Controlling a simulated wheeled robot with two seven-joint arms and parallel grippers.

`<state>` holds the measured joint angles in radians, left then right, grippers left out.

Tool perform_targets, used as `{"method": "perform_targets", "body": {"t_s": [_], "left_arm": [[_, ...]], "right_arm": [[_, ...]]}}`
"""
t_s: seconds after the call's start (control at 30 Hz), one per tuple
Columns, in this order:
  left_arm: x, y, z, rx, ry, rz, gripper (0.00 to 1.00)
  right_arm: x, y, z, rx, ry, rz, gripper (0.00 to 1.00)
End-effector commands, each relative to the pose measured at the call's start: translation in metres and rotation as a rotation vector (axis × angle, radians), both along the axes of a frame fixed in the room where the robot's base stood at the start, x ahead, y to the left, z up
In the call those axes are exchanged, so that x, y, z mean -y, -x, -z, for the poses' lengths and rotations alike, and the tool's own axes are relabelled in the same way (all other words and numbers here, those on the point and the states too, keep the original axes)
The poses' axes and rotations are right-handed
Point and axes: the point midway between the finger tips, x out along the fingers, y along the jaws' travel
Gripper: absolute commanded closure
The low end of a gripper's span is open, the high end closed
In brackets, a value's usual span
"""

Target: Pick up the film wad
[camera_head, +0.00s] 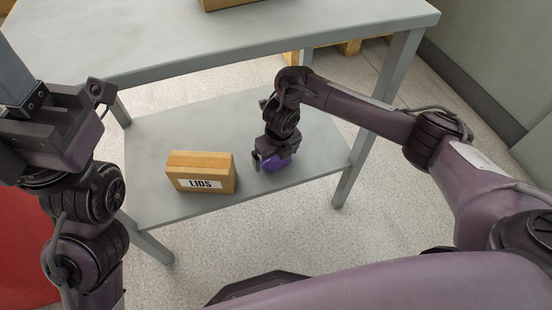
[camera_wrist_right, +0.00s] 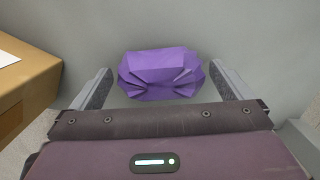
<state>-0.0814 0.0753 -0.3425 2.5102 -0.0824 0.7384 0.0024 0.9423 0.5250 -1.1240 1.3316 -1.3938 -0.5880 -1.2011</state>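The film wad (camera_wrist_right: 160,75) is a crumpled purple bundle with pleated ends, lying on the grey lower shelf. In the head view the wad (camera_head: 276,163) shows only partly under my right gripper (camera_head: 270,156). In the right wrist view my right gripper (camera_wrist_right: 160,72) is open, with one finger on each side of the wad and a visible gap at both sides. My left gripper (camera_head: 22,85) is at the far left of the head view, raised and cut off by the edge; its finger opening does not show clearly.
A cardboard box marked LIDS (camera_head: 200,173) stands on the lower shelf left of the wad; it also shows in the wrist view (camera_wrist_right: 22,85). The table top (camera_head: 230,40) overhangs behind, with a leg (camera_head: 370,135) to the right. Bare shelf lies around the wad.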

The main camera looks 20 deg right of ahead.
Motion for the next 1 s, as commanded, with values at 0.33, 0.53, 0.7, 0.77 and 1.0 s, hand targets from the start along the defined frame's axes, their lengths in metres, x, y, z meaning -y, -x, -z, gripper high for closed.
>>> {"method": "perform_targets", "body": {"t_s": [0.33, 0.53, 0.7, 0.77, 1.0], "left_arm": [[0.0, 0.0, 0.0, 0.001, 0.0, 0.0, 0.64], [0.0, 0.0, -0.001, 0.001, 0.0, 0.0, 0.64], [0.0, 0.001, -0.005, 0.004, 0.002, 0.002, 0.64], [-0.001, 0.001, -0.006, 0.0, 0.002, 0.002, 0.64], [-0.004, -0.006, 0.004, -0.07, 0.004, 0.001, 0.64]], "right_arm": [[0.0, 0.0, 0.0, 0.0, 0.0, 0.0, 0.42], [0.0, 0.0, -0.001, 0.0, 0.0, 0.0, 0.42], [0.0, 0.0, -0.008, 0.001, 0.0, 0.001, 0.42], [0.0, 0.0, -0.013, 0.001, 0.0, 0.001, 0.42], [0.001, 0.008, -0.039, -0.003, 0.002, -0.001, 0.42]]}}
